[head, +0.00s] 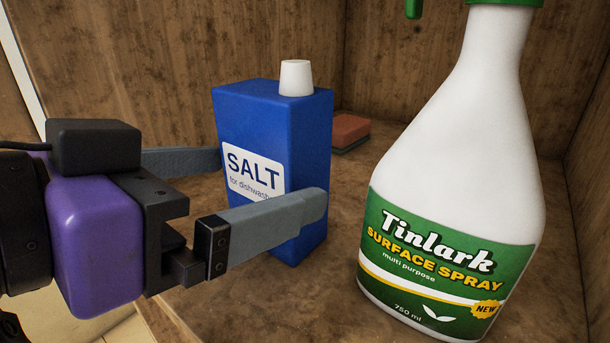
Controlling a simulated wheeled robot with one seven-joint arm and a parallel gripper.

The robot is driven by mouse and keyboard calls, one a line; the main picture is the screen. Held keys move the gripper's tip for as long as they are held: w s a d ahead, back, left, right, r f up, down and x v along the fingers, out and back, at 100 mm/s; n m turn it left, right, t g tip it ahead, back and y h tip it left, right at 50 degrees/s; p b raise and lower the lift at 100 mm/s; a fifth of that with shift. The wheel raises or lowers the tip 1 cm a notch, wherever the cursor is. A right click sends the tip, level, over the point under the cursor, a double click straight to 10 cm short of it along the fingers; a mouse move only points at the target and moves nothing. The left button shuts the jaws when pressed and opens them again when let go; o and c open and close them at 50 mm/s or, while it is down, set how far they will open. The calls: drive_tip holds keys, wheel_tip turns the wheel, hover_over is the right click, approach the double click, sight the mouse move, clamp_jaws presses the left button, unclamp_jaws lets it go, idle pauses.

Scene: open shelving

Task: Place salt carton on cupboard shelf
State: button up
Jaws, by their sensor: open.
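The salt carton (272,140) is a blue box with a white cap and a white label reading SALT. It stands upright on the brown wooden shelf (335,265) in the head view. My gripper (265,182) reaches in from the left with its grey fingers open. One finger passes in front of the carton's near side and the other is at its far left, partly hidden behind the carton. The carton is between the fingers; I cannot tell whether either one touches it.
A large white spray bottle (455,150) with a green label stands close on the right. A red-brown sponge (350,131) lies behind the carton. Wooden walls (450,60) close off the back and right. The shelf's front edge is at lower left.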

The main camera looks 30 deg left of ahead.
drive_tip(key=b+v, duration=0.1)
drive_tip(key=v, duration=0.6)
drive_tip(key=shift+s, duration=0.35)
drive_tip(key=shift+r, duration=0.15)
